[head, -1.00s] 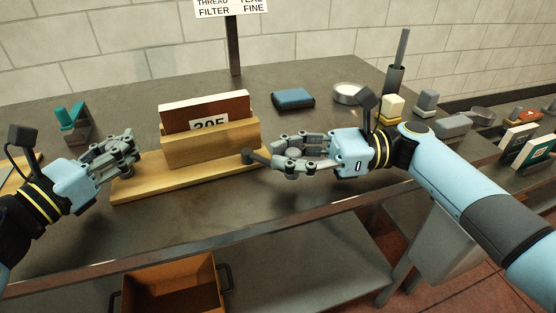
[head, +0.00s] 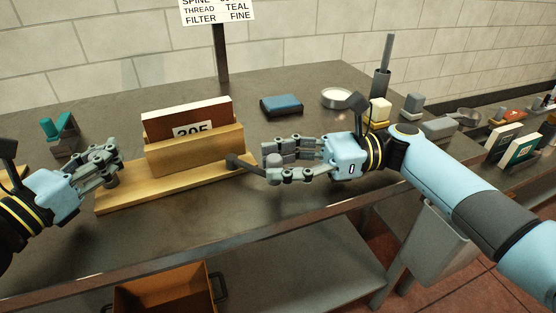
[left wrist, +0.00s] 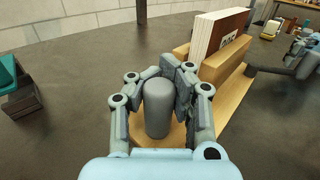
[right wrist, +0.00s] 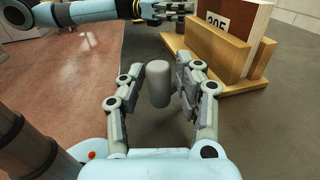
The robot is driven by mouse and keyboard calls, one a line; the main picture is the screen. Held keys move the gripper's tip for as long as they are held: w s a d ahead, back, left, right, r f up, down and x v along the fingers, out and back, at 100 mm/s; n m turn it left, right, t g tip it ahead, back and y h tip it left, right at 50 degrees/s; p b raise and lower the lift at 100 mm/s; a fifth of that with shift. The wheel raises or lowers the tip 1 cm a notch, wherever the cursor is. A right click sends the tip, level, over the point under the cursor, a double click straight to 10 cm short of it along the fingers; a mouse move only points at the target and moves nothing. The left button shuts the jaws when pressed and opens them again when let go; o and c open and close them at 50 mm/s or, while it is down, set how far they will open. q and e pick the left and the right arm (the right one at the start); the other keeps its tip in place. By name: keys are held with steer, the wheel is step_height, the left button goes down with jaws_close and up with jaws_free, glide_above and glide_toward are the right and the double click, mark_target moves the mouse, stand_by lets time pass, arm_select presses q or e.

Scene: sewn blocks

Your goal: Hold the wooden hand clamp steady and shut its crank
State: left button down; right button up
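My left gripper (head: 112,167) is open around a grey upright post (left wrist: 157,107) at the clamp's left end. The post is close to the fingers; contact is unclear.
Behind the clamp are a blue block (head: 281,105), a round metal dish (head: 345,99) and a sign on a post (head: 222,55). A teal-and-dark item (head: 61,135) stands at left. An orange bin (head: 165,293) sits below the bench's front edge (head: 200,250).

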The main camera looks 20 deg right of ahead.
steer(key=shift+o, duration=0.8)
steer(key=shift+a, duration=0.1)
steer(key=shift+r, duration=0.1)
steer(key=d, duration=0.4)
steer(key=s+d, duration=0.1)
steer(key=d, duration=0.3)
steer(key=s+d, duration=0.1)
steer(key=d, duration=0.3)
steer(key=shift+a, duration=0.1)
